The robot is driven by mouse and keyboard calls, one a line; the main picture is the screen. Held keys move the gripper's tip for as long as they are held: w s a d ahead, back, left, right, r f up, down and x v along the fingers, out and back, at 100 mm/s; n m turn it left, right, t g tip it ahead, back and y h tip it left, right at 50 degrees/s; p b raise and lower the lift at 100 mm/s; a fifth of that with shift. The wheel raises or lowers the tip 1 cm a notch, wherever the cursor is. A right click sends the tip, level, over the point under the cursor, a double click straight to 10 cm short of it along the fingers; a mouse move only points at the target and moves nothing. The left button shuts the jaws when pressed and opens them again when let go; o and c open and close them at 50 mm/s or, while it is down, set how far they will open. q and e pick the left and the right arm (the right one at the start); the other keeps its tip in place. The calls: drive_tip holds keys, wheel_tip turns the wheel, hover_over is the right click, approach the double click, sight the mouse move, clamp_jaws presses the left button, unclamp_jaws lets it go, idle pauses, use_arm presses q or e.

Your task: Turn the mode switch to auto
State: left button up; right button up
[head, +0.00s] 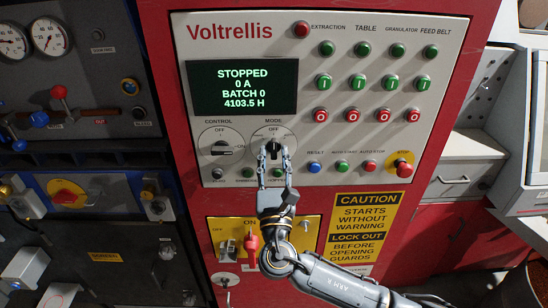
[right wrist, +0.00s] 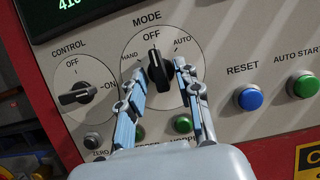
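The mode switch (head: 273,148) is a black knob on a round grey dial, marked HAND, OFF and AUTO. In the right wrist view the knob (right wrist: 154,63) stands upright under OFF, with AUTO to its upper right. My right gripper (head: 272,160) reaches up to the dial from below. In the right wrist view its two fingers (right wrist: 160,72) are apart, one on each side of the knob, with gaps showing. The fingers cover part of the dial's lower edge. My left gripper is not in view.
The control switch (right wrist: 82,93) sits close on the left, its knob lying sideways toward ON. The blue reset button (head: 314,167) and the yellow-backed red stop button (head: 402,167) are to the right. Green buttons sit just below the dial. The display (head: 243,88) reads STOPPED.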

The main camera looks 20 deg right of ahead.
clamp_jaws()
drive_tip(key=shift+f+m+h+b, duration=0.2)
drive_tip(key=shift+m+h+b, duration=0.2)
drive_tip(key=shift+m+b, duration=0.45)
drive_tip(key=m+g+h+b, duration=0.1)
drive_tip(key=m+b, duration=0.1)
drive_tip(key=m, duration=0.1)
drive_tip(key=shift+a+h, duration=0.15)
drive_tip(key=shift+h, duration=0.15)
drive_tip(key=m+g+h+b, duration=0.1)
drive_tip(key=m, duration=0.1)
drive_tip(key=m+b, duration=0.1)
drive_tip(key=m, duration=0.2)
drive_tip(key=shift+a+r+g+h+b, duration=0.1)
drive_tip(key=shift+r+g+h+b, duration=0.05)
drive_tip(key=shift+g+h+b, duration=0.25)
drive_tip(key=shift+w+r+m+g+h+b, duration=0.1)
drive_tip(key=shift+m+g+h+b, duration=0.2)
drive_tip(key=shift+m, duration=0.75)
drive_tip(key=shift+r+m+g+h+b, duration=0.1)
drive_tip(key=shift+m+g+h+b, duration=0.2)
drive_tip(key=shift+m, duration=0.7)
